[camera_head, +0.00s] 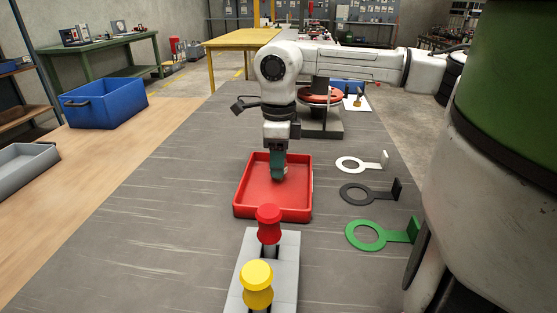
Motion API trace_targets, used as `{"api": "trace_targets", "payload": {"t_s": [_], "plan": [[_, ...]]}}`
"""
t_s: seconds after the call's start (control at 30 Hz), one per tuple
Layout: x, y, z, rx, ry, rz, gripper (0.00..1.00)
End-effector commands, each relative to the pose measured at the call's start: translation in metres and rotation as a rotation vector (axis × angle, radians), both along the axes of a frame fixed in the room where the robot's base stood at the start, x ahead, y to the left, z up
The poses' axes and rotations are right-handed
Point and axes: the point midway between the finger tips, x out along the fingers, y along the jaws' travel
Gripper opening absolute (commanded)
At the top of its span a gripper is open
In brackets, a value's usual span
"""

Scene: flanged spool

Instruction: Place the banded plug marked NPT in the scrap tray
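My gripper (279,172) points down over the red tray (242,207), in its back half. A teal-green part shows at the gripper's end. I cannot tell whether it is the fingers or a held piece, nor whether the gripper is open or shut. A red flanged plug (268,224) and a yellow flanged plug (257,284) stand upright in a light grey slotted holder (287,268) in front of the tray. No NPT marking can be read on either. No label shows on the red tray.
White (350,163), black (357,193) and green (365,236) ring-ended pieces with upright tabs lie right of the tray. A blue bin (104,104) and a grey tray (22,168) sit at the left. The grey surface left of the red tray is clear.

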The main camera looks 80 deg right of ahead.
Motion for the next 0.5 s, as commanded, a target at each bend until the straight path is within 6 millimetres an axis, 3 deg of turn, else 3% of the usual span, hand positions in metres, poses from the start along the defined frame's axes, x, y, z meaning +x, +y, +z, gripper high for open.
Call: {"api": "trace_targets", "payload": {"t_s": [0.23, 0.5], "plan": [[0.0000, 0.0001, 0.0004, 0.000, 0.000, 0.000, 0.63], [0.0000, 0.0001, 0.0027, 0.000, 0.000, 0.000, 0.63]]}}
